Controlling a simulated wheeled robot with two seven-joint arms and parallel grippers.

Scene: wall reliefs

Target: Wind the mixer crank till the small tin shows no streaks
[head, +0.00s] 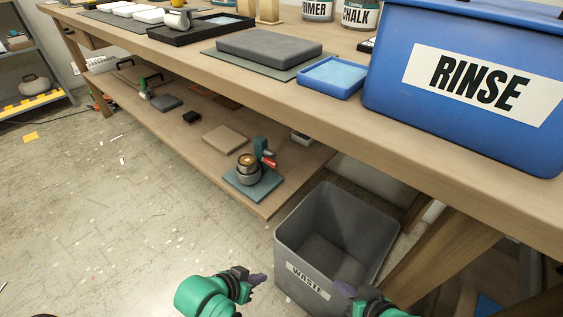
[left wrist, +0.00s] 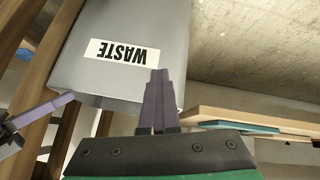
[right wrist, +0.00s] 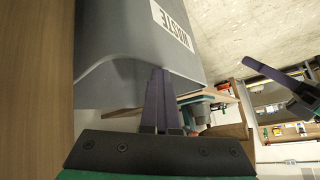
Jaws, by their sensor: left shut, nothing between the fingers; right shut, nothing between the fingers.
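The mixer stands on a teal base (head: 240,186) at the near end of the lower shelf, with a teal upright (head: 260,147) and a red crank handle (head: 269,162). A small grey tin (head: 248,176) sits on it, its top brownish-yellow; streaks are too small to tell. The teal base edge also shows in the left wrist view (left wrist: 235,126). My left gripper (head: 264,279) is shut and empty, in front of the waste bin, below and apart from the mixer. My right gripper (head: 346,288) is shut and empty by the bin's front right, farther from the mixer.
A grey waste bin (head: 290,236) stands between my grippers and the shelf's end. The wooden bench (head: 190,50) overhangs the lower shelf (head: 150,118). A blue rinse tub (head: 390,75) sits on the bench. A tan board (head: 225,138) lies behind the mixer. Floor at left is open.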

